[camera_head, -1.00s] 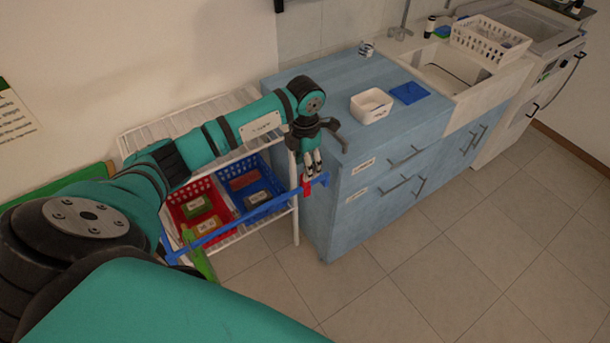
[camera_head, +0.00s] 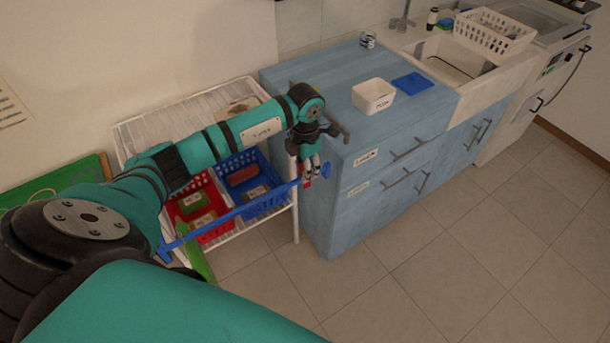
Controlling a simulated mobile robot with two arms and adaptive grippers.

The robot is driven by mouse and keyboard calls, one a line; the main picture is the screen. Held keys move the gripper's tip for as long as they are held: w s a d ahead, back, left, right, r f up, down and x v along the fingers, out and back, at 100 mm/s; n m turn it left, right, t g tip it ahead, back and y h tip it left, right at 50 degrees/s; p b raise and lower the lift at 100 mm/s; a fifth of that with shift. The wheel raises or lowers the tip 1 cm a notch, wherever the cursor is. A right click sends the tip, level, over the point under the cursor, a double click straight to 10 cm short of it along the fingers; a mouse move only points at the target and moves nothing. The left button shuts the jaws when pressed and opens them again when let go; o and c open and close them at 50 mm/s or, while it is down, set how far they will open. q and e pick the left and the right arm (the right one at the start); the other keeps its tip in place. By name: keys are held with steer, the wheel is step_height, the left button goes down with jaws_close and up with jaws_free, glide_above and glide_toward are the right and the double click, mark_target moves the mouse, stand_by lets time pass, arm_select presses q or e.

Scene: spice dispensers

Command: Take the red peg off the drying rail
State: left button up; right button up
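The blue drying rail (camera_head: 240,212) runs slantwise in front of a white wire shelf. The small red peg (camera_head: 307,182) is on the rail near its right end, beside the blue cabinet. My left gripper (camera_head: 312,170) points down at the peg from above. Its fingertips overlap the top of the peg in the picture and partly hide it. The gap between the fingers is too small to tell whether they grip it. My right gripper is not in view.
A green thing (camera_head: 200,262) hangs at the rail's left end. A red basket (camera_head: 215,234) and a blue basket (camera_head: 270,203) sit on the shelf (camera_head: 140,127) behind the rail. The blue cabinet (camera_head: 330,215) stands close right of the gripper. The floor in front is clear.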

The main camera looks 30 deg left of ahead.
arm_select(q)
steer(key=shift+c, duration=1.3)
steer(key=shift+r+p, duration=2.2)
steer(key=shift+r, duration=1.25)
